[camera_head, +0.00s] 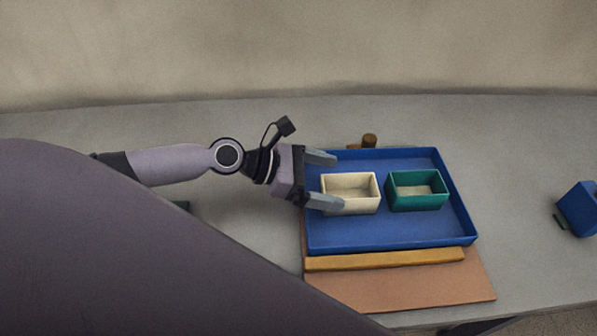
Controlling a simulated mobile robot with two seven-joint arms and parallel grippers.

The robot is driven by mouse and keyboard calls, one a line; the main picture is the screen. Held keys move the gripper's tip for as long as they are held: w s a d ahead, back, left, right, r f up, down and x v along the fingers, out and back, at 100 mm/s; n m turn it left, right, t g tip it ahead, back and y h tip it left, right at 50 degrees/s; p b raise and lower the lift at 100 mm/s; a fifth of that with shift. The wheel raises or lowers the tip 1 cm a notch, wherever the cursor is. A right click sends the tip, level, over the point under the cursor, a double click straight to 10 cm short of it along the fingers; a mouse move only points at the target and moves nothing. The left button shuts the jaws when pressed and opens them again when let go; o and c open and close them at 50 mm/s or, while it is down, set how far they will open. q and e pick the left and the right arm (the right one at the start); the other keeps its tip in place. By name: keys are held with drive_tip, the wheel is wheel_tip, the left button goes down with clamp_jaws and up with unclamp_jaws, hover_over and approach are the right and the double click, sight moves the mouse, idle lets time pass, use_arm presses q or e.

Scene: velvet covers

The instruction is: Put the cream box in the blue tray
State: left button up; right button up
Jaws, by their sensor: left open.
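The cream box (351,208) is a small open-topped box standing upright inside the blue tray (391,242), in its left half. My left gripper (331,180) comes in from the left over the tray's left edge. Its two grey fingers are spread apart, one beyond the far left of the box and one near its front left corner. Whether a finger touches the box I cannot tell. My right gripper is not in view.
A green open box (417,203) stands in the tray, right of the cream one. A yellow bar (385,260) and a pinkish-brown board (400,289) lie along the tray's front. A brown object (369,140) is behind the tray. A blue object (578,208) is at far right. The grey table is clear between.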

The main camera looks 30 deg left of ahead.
use_arm(q)
drive_tip(key=b+v, duration=0.1)
drive_tip(key=v, duration=0.4)
drive_tip(key=shift+s+a, duration=0.15)
drive_tip(key=shift+s+a+r, duration=0.35)
drive_tip(key=shift+a, duration=0.15)
drive_tip(key=shift+s, duration=0.1)
